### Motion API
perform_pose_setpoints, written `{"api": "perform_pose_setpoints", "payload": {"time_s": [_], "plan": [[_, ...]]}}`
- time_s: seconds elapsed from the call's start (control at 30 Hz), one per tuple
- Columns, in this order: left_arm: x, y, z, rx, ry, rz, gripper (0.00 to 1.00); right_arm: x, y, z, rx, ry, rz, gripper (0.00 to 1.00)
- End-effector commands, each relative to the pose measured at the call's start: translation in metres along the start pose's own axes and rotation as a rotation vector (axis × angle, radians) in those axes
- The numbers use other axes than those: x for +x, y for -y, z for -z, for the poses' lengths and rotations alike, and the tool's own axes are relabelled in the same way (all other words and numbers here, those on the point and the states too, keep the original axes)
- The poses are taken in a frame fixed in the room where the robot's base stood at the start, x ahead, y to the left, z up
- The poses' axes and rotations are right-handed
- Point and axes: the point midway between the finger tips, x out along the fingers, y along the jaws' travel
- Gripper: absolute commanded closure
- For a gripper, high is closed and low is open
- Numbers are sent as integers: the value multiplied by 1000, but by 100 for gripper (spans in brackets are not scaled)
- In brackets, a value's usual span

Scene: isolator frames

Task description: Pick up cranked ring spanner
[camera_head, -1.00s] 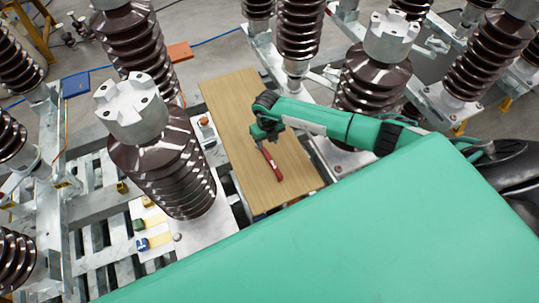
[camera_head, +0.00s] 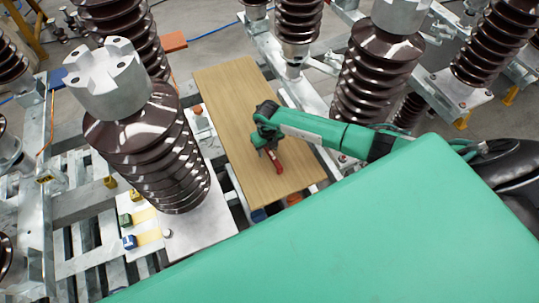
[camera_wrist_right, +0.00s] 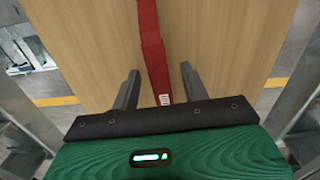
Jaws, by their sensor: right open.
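The red cranked ring spanner (camera_head: 277,166) lies on a wooden board (camera_head: 228,97) and is partly hidden by my right gripper (camera_head: 265,148) in the head view. In the right wrist view the red spanner (camera_wrist_right: 152,50) runs from the top edge down between the two fingers of my right gripper (camera_wrist_right: 160,88). The fingers are apart, one on each side of it, with gaps on both sides. A small white label marks its near end. Its far end is outside the wrist view. My left gripper is not in view.
Tall brown ribbed insulators (camera_head: 152,150) with grey metal caps stand left of the board, and another insulator (camera_head: 375,75) stands to its right. Small coloured blocks (camera_head: 129,242) sit on a pale plate at lower left. My green body fills the lower right.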

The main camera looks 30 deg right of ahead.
Motion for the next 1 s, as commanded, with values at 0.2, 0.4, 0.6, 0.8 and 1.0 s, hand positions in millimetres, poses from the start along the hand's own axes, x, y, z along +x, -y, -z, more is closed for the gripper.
{"api": "perform_pose_setpoints", "payload": {"time_s": [0.2, 0.4, 0.6, 0.8, 1.0], "plan": [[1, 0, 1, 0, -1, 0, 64, 2, 0, 0, 0, 1, 0, 55], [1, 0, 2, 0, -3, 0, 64, 2, 0, 0, 0, 0, 1, 88], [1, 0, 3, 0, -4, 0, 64, 1, 0, 0, 0, 1, 0, 100], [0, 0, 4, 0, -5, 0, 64, 0, 0, 0, 0, 1, 1, 100], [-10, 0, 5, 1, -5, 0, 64, -13, 1, -1, 0, 1, 1, 100]]}}
